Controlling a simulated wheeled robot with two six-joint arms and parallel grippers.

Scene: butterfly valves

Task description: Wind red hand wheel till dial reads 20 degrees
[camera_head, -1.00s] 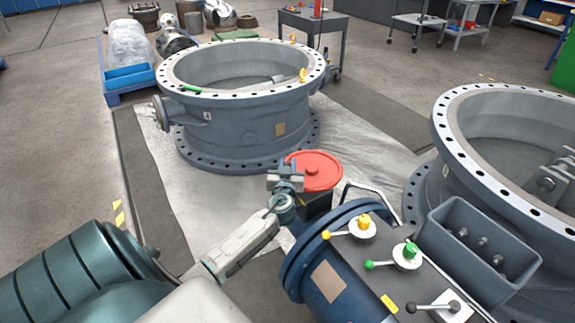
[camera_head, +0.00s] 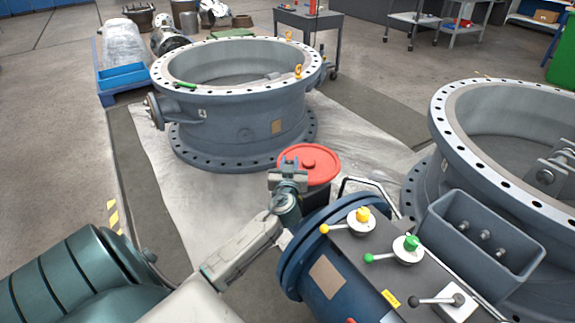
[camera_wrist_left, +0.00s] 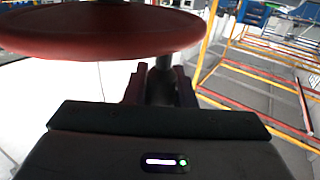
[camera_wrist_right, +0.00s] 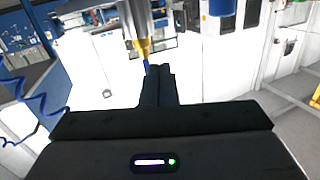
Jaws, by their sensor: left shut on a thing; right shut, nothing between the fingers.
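The red hand wheel (camera_head: 312,161) is a flat disc with a small raised hub, at the middle of the head view. My left gripper (camera_head: 288,165) is at the wheel's left edge, its fingertips overlapping the rim in that view. In the left wrist view the wheel (camera_wrist_left: 95,32) spans the upper left, and the gripper (camera_wrist_left: 160,85) is shut on a dark upright peg beside the wheel's rim. I cannot make out a dial or its reading. My right gripper (camera_wrist_right: 158,72) is shut and empty in the right wrist view.
A blue cylindrical body with a dark control panel (camera_head: 400,265) and several levers stands right of my left arm. A big grey flanged valve (camera_head: 235,135) stands behind the wheel, another (camera_head: 440,180) at right. A metal bar handle (camera_head: 365,184) is close to the wheel.

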